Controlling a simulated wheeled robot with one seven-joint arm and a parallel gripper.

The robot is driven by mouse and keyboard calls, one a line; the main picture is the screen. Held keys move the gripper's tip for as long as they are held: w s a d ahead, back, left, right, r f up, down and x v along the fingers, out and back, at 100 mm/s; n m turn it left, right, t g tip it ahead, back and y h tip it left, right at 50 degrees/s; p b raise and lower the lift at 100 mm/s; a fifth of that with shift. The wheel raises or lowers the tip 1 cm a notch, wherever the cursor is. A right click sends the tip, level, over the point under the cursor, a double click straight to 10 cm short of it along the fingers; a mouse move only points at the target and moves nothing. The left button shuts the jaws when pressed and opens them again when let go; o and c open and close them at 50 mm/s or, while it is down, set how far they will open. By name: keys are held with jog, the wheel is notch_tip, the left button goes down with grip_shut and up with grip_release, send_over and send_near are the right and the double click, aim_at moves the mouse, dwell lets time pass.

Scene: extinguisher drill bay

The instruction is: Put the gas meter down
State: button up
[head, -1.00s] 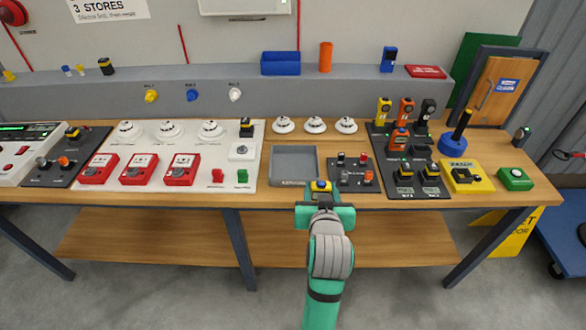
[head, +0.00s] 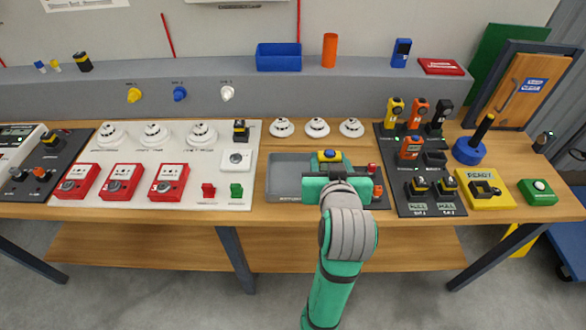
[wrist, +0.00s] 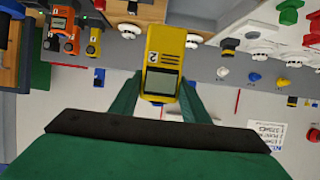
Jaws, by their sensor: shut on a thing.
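The yellow gas meter (head: 328,155) with a blue top is held in my gripper (head: 330,168). In the wrist view the meter (wrist: 162,58) shows a "2" and a dark screen, between the two green fingers (wrist: 158,98). My gripper is shut on it. In the head view they are over the right part of the grey tray (head: 285,163). My gripper and arm hide part of the tray and the small black panel to its right. I cannot tell whether the meter touches anything below.
Right of my gripper is a dark board (head: 418,205) with upright meters, an orange meter (head: 410,148) and black-and-yellow pieces. White detectors (head: 317,127) line the bench behind. Red call points (head: 122,182) stand to the left. The tray's left part is bare.

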jog(key=shift+w+a+f, duration=1.35)
jog(key=shift+w+f, duration=0.6)
jog(key=shift+f, duration=0.2)
jog(key=shift+w+a+f, duration=1.3)
jog(key=shift+w+f, duration=0.6)
jog(key=shift+f, duration=0.25)
jog(key=shift+w+a+f, duration=1.35)
jog(key=shift+w+f, duration=0.6)
jog(key=shift+f, duration=0.2)
jog(key=shift+w, duration=0.15)
jog(key=shift+f, duration=0.15)
jog(key=o, duration=1)
jog(key=shift+a, duration=0.15)
jog(key=shift+o, duration=0.9)
jog(key=shift+d, duration=0.25)
